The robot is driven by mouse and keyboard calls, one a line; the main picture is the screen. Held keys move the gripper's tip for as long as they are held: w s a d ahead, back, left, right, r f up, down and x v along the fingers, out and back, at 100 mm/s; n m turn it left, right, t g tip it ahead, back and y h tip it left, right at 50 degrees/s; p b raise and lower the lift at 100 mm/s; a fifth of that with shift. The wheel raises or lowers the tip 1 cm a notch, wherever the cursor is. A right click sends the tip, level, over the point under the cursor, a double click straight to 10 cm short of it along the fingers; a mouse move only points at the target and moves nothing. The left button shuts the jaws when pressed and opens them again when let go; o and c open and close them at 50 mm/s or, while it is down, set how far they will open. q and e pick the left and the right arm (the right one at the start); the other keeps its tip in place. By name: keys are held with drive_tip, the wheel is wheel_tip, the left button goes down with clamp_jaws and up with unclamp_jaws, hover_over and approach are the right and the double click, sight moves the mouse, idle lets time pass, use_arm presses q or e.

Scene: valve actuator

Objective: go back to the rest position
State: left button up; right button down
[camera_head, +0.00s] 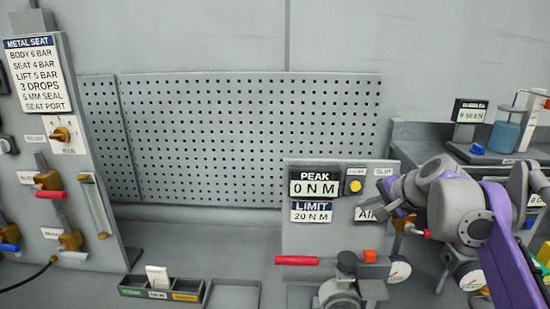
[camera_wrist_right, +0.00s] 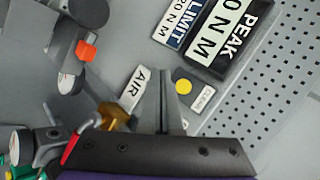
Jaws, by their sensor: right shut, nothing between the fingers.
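My right arm comes in at the right of the head view, with a purple link and grey joints. My right gripper (camera_head: 392,196) is small and partly hidden by its wrist, in front of the right edge of the display panel. In the right wrist view its fingers (camera_wrist_right: 166,108) are closed together and empty, pointing at the panel near the AIR label (camera_wrist_right: 134,90) and the yellow button (camera_wrist_right: 183,87). I cannot tell whether they touch anything. My left gripper is in no view.
The panel with the PEAK display (camera_head: 315,184) stands at centre right, with a red-handled valve (camera_head: 296,261) and gauges below. A METAL SEAT board (camera_head: 35,75) stands left. Trays (camera_head: 232,296) lie at the front. A side bench (camera_head: 415,131) with a blue jar (camera_head: 504,136) is behind my arm.

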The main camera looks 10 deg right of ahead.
drive_tip(key=s+a+f+n+g, duration=0.1)
drive_tip(key=s+a+f+n, duration=0.3)
drive_tip(key=s+f, duration=0.4)
drive_tip(key=s+a+f+n+g+h, duration=0.1)
drive_tip(key=s+a+f+n, duration=0.4)
drive_tip(key=s+f, duration=0.3)
drive_tip(key=s+a+f+n+g, duration=0.1)
drive_tip(key=s+a+f+n, duration=0.3)
drive_tip(key=f, duration=1)
drive_tip(key=shift+s+a+n+g+h, duration=0.15)
drive_tip(key=shift+s+a, duration=0.2)
drive_tip(key=shift+s, duration=0.4)
drive_tip(key=shift+s+a+n+g+h, duration=0.1)
drive_tip(key=shift+s+a, duration=0.25)
drive_tip(key=shift+s, duration=0.4)
drive_tip(key=shift+s+a+n+g+h, duration=0.15)
drive_tip(key=shift+s+a, duration=0.2)
drive_tip(key=shift+s, duration=0.4)
